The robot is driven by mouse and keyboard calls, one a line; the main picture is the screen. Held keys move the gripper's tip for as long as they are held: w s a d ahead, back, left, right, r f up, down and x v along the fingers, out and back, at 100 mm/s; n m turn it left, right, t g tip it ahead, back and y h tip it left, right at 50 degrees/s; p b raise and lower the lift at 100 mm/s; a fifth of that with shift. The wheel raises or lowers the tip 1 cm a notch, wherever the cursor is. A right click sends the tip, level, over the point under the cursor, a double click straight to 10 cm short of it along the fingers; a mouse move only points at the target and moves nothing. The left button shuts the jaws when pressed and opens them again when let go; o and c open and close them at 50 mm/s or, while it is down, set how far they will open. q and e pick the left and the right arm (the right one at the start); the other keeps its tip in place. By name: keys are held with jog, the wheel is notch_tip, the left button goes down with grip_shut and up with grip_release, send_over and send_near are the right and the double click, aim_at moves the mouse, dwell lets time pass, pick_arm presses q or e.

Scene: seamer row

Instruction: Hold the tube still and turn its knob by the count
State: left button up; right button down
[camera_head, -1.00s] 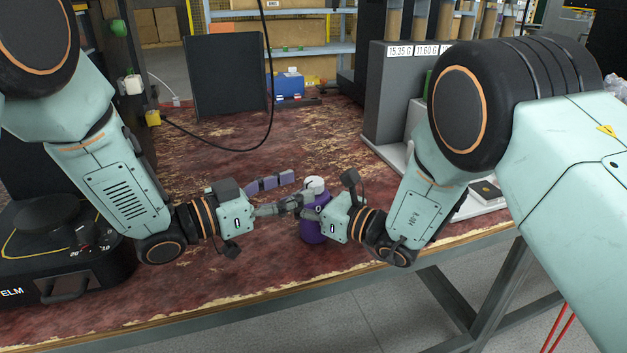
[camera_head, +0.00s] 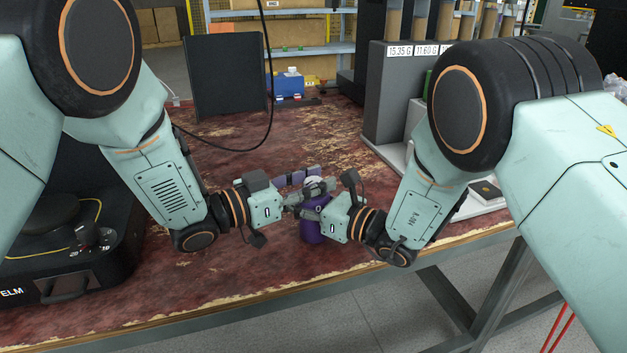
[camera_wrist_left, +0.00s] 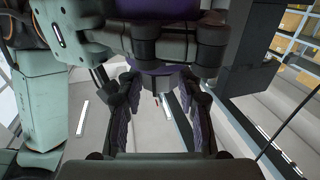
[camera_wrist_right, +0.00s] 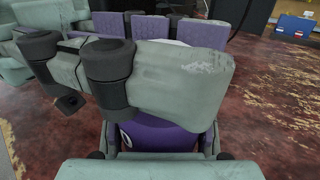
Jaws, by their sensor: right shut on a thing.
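The purple tube (camera_head: 313,230) stands near the front edge of the worktable. My right gripper (camera_head: 319,214) is shut around its body, and the tube's purple side also shows low in the right wrist view (camera_wrist_right: 160,136). The white knob (camera_head: 315,182) is on top and is mostly covered by my left gripper (camera_head: 308,185). That gripper is open. Its fingers lie apart on either side of the knob, one with purple segmented pads. In the right wrist view the near finger hides most of the knob; I cannot tell whether it touches.
A black machine (camera_head: 75,265) with a round top stands at the left. A grey dispenser unit (camera_head: 386,105) with weight labels is at the right. A dark panel (camera_head: 227,75) and a blue box (camera_head: 289,85) are behind. A black cable hangs over the table. The red worn tabletop (camera_head: 250,270) is clear in front.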

pick_arm(q)
grip_shut()
jog(key=shift+g+h, duration=0.3)
jog(key=shift+g, duration=0.1)
jog(key=m+g+h, duration=0.1)
jog(key=m+g, duration=0.2)
jog(key=shift+w+h, duration=0.1)
jog(key=shift+h, duration=0.2)
jog(key=shift+m+g+h, duration=0.3)
jog(key=shift+m+g, duration=1.2)
jog(key=shift+g, duration=1.4)
jog(key=o, duration=0.5)
grip_release()
